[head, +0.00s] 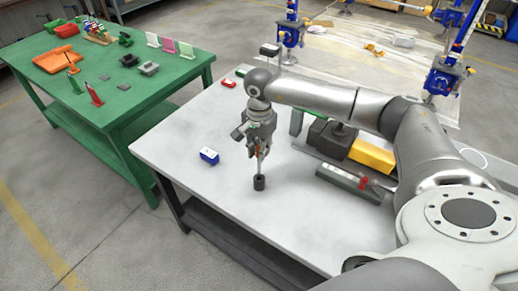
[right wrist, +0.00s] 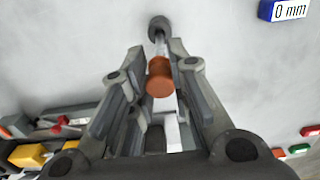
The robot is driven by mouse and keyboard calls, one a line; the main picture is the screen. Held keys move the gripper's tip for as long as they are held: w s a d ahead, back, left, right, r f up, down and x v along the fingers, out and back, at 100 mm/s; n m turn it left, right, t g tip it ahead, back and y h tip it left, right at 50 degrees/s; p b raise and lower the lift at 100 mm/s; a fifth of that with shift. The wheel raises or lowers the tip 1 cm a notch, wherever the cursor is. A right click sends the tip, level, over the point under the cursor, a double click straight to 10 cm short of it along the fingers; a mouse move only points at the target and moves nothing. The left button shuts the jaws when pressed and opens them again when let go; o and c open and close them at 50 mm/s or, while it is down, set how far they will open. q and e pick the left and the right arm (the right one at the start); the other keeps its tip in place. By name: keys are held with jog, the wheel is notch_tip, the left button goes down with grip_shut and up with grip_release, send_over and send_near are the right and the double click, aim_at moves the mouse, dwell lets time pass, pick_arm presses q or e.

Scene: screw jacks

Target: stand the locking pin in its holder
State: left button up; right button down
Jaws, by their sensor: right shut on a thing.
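The locking pin (right wrist: 159,80) has an orange collar and a pale metal shaft. My right gripper (head: 260,143) is shut on it above the white table. In the head view the pin (head: 259,165) hangs about upright, its lower end at the top of a small dark round holder (head: 259,184). The holder also shows in the right wrist view (right wrist: 159,25), at the far end of the shaft. I cannot tell whether the tip is inside the holder or just above it. My left gripper is not in view.
A blue block marked 0 mm (head: 209,155) stands left of the holder on the white table (head: 310,220). Right of it are a grey rail (head: 345,183) with a red part and a yellow block (head: 371,155). The table front is clear. A green table (head: 110,110) with parts stands at left.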

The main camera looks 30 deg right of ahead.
jog(key=shift+b, duration=0.4)
dwell(0.6)
jog(key=shift+f, duration=0.15)
jog(key=shift+f+b, duration=0.35)
jog(key=shift+b, duration=0.1)
jog(key=b, duration=0.5)
send_over(259, 176)
jog(key=shift+w+d+f, duration=0.1)
jog(key=shift+f, duration=1.2)
jog(key=shift+w+f, duration=0.1)
jog(key=shift+f, duration=1.2)
jog(key=c, duration=1.3)
grip_release()
jog(key=shift+r, duration=0.1)
notch_tip(259, 176, up, 12)
